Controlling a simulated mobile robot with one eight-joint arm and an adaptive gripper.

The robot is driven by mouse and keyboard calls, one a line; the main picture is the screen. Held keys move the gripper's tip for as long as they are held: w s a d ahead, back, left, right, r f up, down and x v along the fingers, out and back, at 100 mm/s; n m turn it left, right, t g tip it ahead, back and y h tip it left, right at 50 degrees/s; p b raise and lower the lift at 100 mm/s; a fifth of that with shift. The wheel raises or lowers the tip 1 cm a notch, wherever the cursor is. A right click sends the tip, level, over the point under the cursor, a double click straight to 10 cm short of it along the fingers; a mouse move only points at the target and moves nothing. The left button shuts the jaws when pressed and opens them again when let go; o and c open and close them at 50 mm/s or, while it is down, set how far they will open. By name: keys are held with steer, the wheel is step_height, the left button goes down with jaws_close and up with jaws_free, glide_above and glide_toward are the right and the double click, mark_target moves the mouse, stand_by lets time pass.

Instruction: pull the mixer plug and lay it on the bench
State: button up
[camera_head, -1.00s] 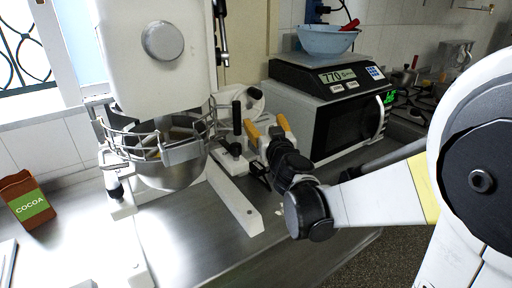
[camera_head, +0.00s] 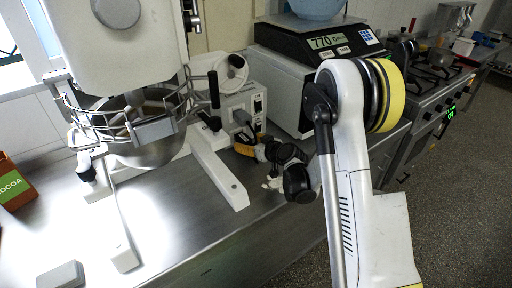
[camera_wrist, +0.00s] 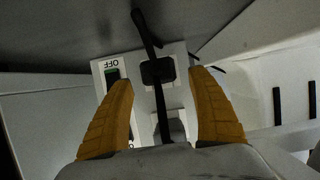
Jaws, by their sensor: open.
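The black mixer plug (camera_wrist: 158,71) sits against a pale panel (camera_wrist: 140,75) beside a switch marked OFF in the wrist view. A black cable runs from it. My gripper (camera_wrist: 162,85) is open, its two yellow fingers apart on either side of the plug, and I see no contact. In the head view my gripper (camera_head: 246,143) is low in front of the grey switch box (camera_head: 240,112), next to the mixer (camera_head: 125,45). The plug is hard to make out there. The steel bench (camera_head: 185,210) lies below and in front.
The mixer's white foot (camera_head: 218,180) extends along the bench left of my gripper. A scale (camera_head: 320,40) on the microwave stands behind and to the right. A grey block (camera_head: 60,277) and a cocoa pack (camera_head: 14,185) are at left. The middle of the bench is bare.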

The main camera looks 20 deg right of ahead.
mark_target(243, 140)
steer(key=shift+b+x, duration=0.55)
steer(key=shift+x, duration=1.75)
steer(key=shift+r, duration=0.1)
steer(key=c, duration=1.4)
